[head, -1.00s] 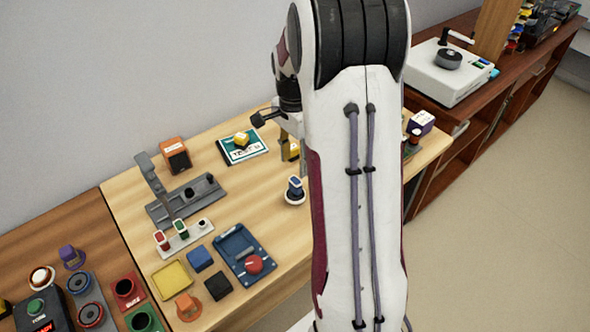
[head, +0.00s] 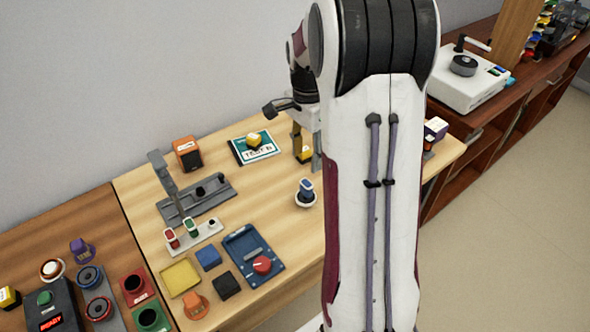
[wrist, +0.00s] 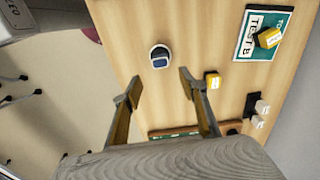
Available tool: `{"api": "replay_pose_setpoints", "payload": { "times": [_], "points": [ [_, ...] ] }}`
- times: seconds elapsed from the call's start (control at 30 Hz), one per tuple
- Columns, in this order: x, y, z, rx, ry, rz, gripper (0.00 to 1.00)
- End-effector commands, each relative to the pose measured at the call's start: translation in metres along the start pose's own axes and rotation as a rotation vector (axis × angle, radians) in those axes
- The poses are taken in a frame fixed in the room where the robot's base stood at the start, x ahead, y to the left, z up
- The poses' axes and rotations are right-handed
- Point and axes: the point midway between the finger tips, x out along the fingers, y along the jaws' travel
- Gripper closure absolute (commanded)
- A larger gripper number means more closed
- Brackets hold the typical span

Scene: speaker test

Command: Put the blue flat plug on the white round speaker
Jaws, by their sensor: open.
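The blue flat plug (head: 306,187) stands upright on the small white round speaker (head: 305,201), in the middle of the light wood table. In the wrist view the plug (wrist: 161,62) is seen from above with the white rim of the speaker (wrist: 154,49) around it. My gripper (wrist: 159,84) is open, with nothing between its fingers. In the picture its fingertips lie just below the plug, apart from it. In the head view my gripper is partly hidden behind my arm, beyond the plug.
A yellow block (wrist: 212,79) lies close to the right finger in the wrist view. A green-white card (head: 240,151) bears another yellow block. A grey stand (head: 205,203), an orange box (head: 187,153) and a blue tray (head: 248,250) occupy the left. Bare table surrounds the speaker.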

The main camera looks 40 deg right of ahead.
Motion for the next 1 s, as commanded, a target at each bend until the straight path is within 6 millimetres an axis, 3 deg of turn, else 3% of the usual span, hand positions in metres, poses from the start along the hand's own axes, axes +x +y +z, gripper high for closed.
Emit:
{"api": "replay_pose_setpoints", "payload": {
  "times": [0.27, 0.47, 1.0],
  "points": [
    [-0.023, 0.004, 0.021, -0.104, 0.018, -0.031, 0.58],
    [-0.053, 0.015, 0.053, -0.261, 0.046, -0.075, 0.58],
    [-0.116, 0.066, 0.136, -0.719, 0.143, -0.194, 0.58]
  ]
}}
